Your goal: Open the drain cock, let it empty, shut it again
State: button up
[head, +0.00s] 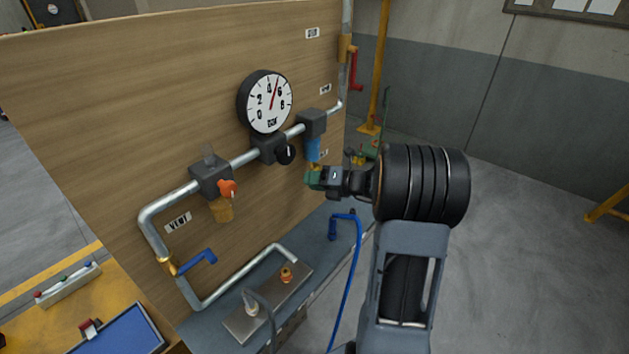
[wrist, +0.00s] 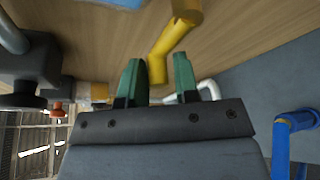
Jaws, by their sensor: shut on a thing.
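The blue filter bowl (head: 312,150) hangs under a dark block on the pipe along the wooden panel. Just below it the brass-yellow drain cock (head: 314,167) shows a little above my gripper (head: 315,179). In the wrist view the yellow drain cock (wrist: 160,60) bends down between the two green fingers of my gripper (wrist: 158,80). My gripper is shut on the drain cock. The fingers hide part of its lower end in the head view. I cannot see any liquid coming out.
A pressure gauge (head: 266,101) has its needle between 4 and 6. A black knob (head: 286,155), an orange-red knob (head: 228,188), a blue lever (head: 200,257) and a red lever (head: 355,75) are on the pipework. A blue hose (head: 352,265) stands below my gripper.

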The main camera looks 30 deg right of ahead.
jog(key=w+d+f+n+t+h+b, duration=0.2)
jog(key=d+f+n+h+b, duration=0.2)
jog(key=b, duration=1.7)
jog(key=n+h, duration=0.3)
jog(key=n, duration=0.5)
jog(key=shift+d+f+t+h, duration=0.3)
jog(key=shift+f+t, duration=0.1)
jog(key=shift+w+r+n+b, duration=0.1)
jog(key=shift+n+b, duration=0.2)
jog(key=o, duration=0.7)
jog(key=shift+d, duration=0.1)
